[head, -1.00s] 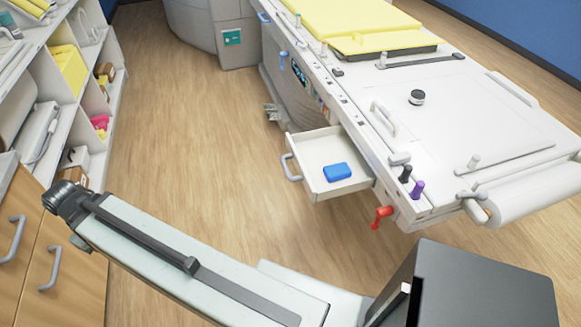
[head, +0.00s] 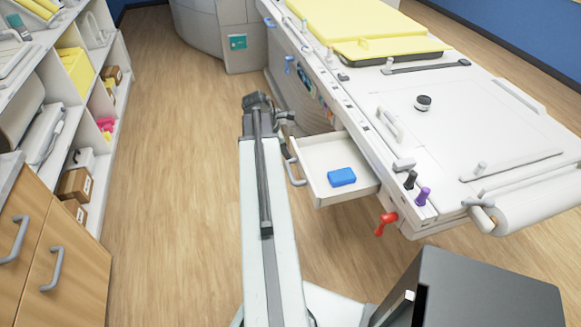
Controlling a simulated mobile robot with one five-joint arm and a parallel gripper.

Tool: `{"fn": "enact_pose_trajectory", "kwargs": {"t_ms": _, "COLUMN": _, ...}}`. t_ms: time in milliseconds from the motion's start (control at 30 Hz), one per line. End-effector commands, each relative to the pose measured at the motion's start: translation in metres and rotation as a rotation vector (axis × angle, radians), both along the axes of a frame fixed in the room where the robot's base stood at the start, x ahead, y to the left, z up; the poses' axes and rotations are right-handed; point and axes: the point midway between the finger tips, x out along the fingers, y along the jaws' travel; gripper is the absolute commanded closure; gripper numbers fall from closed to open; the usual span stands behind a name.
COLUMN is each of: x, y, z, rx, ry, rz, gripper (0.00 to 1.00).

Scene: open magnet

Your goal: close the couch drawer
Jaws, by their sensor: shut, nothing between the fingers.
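The couch drawer (head: 318,153) stands pulled open from the side of the white couch (head: 450,120). It is a white tray with a grey handle (head: 292,170) on its front, to the left. A blue block (head: 341,177) lies inside it. My arm reaches up the picture just left of the drawer. Its dark far joint appears left of and above the handle; I cannot tell whether any part touches the drawer.
A red lever (head: 386,222) and a purple knob (head: 423,196) stick out at the couch corner, right of the drawer. Shelves (head: 103,140) and a wooden cabinet (head: 60,250) line the left. Wood floor (head: 180,180) lies clear between cabinet and couch.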

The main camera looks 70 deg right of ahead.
Motion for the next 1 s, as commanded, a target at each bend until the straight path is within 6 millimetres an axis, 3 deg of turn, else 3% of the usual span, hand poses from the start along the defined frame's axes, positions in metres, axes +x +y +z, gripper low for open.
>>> {"fn": "enact_pose_trajectory", "kwargs": {"t_ms": 500, "x": -0.024, "y": -0.02, "z": -0.087, "rx": -0.001, "ry": -0.002, "rz": -0.004, "gripper": 1.0}}
{"fn": "enact_pose_trajectory", "kwargs": {"t_ms": 867, "x": -0.028, "y": -0.023, "z": -0.09, "rx": 0.0, "ry": -0.001, "rz": -0.003, "gripper": 1.0}}
{"fn": "enact_pose_trajectory", "kwargs": {"t_ms": 900, "x": -0.033, "y": 0.01, "z": -0.09, "rx": 0.0, "ry": -0.001, "rz": -0.002, "gripper": 1.0}}
{"fn": "enact_pose_trajectory", "kwargs": {"t_ms": 1000, "x": -0.03, "y": -0.015, "z": -0.09, "rx": 0.001, "ry": -0.002, "rz": -0.005, "gripper": 1.0}}
